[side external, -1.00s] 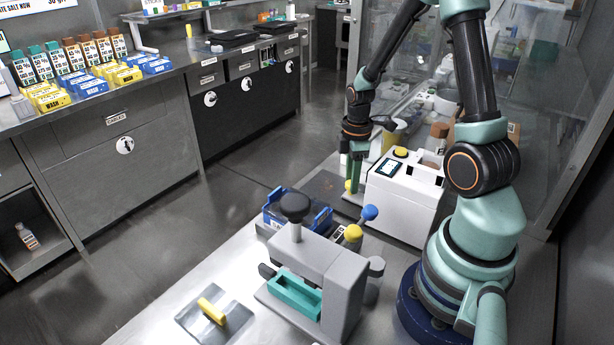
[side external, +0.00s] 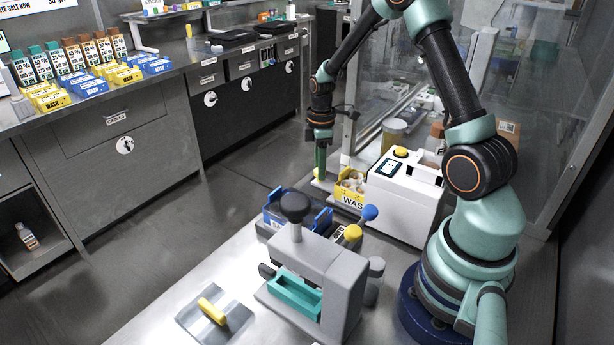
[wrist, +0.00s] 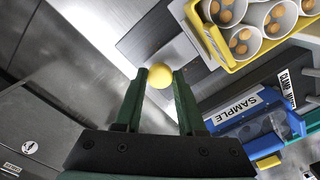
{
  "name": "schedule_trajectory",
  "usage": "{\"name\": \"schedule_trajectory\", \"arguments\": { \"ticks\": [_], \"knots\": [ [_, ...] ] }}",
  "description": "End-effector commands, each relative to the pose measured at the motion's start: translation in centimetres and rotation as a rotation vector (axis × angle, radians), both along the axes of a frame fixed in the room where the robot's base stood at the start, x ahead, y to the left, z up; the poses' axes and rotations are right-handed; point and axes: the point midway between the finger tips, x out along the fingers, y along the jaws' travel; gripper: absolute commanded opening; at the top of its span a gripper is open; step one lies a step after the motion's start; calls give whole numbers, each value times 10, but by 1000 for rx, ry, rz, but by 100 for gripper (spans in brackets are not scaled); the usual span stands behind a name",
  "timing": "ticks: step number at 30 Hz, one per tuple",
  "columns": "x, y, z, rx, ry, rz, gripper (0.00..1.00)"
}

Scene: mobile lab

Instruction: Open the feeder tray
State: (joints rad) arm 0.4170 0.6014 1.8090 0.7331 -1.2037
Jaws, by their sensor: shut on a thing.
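My gripper (side external: 320,170) points down at the left of the white machine (side external: 405,195). Its green fingers are shut on a yellow knob (wrist: 160,76), seen between the fingertips in the wrist view. The knob is at the outer end of the pale grey feeder tray (wrist: 168,50). The tray stands out from the machine's left side. In the wrist view the bin (wrist: 236,55) holds several white cups with brown dots.
A blue bin (wrist: 252,128) labelled "SAMPLE" is near the tray. In front stands a grey press (side external: 318,275) with a black knob and a teal drawer. A yellow handle (side external: 212,311) lies at the table's front left. Floor is open to the left.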

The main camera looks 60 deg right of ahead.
Motion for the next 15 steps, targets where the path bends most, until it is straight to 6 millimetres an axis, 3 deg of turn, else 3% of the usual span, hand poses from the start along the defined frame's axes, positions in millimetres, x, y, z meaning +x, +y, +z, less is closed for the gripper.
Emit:
{"name": "schedule_trajectory", "arguments": {
  "ticks": [6,15],
  "knots": [
    [32,-1,1,-2,-6,0,0],
    [41,-1,1,-3,-7,-2,0]
  ]
}}
